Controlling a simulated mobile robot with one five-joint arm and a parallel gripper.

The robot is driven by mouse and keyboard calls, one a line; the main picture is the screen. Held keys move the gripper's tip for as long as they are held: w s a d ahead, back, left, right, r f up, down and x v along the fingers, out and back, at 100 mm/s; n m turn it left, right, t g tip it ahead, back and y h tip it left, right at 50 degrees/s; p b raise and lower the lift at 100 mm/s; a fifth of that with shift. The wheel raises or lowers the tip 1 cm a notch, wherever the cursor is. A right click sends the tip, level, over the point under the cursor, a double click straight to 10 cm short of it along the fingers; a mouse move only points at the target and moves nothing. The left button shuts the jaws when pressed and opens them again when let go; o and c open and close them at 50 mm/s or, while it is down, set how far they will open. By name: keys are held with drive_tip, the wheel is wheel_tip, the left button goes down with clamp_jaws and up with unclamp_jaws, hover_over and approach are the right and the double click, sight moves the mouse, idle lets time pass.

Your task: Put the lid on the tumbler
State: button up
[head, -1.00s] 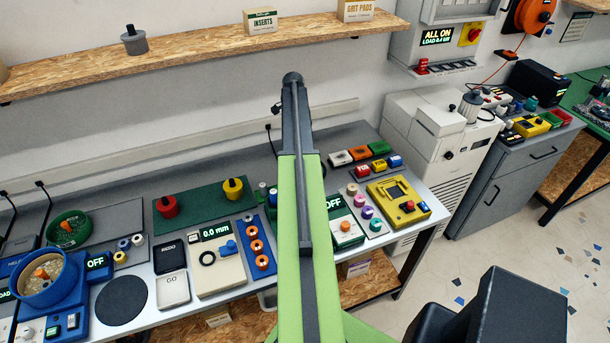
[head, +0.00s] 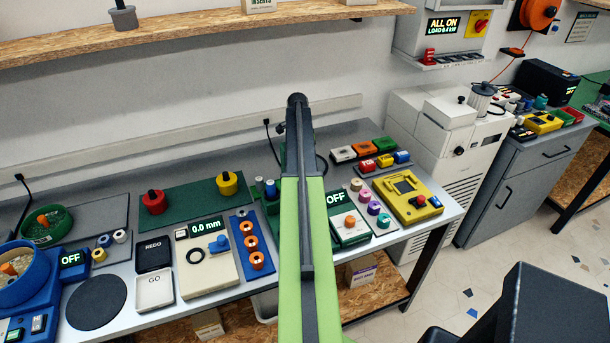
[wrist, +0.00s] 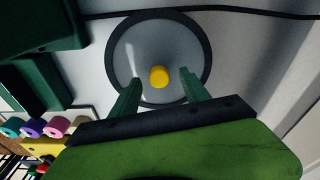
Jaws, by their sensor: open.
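The tumbler is a blue bowl (head: 30,272) on a blue base at the far left of the bench in the head view. Its open top shows pale media and something orange inside, and the left frame edge cuts it off. The lid (wrist: 135,62) is a greyish disc with a dark rim and a yellow knob (wrist: 159,77), seen in the wrist view. My gripper (wrist: 160,80) is open, with its two green fingers on either side of the knob. I cannot tell whether they touch it. My arm hides most of this spot in the head view.
Green machine housing (wrist: 45,25) is close left of the lid in the wrist view. A black round pad (head: 96,303) lies right of the tumbler. A wooden shelf (head: 190,28) runs above.

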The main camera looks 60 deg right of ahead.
drive_tip(key=shift+f, duration=0.4)
clamp_jaws()
idle(1.1)
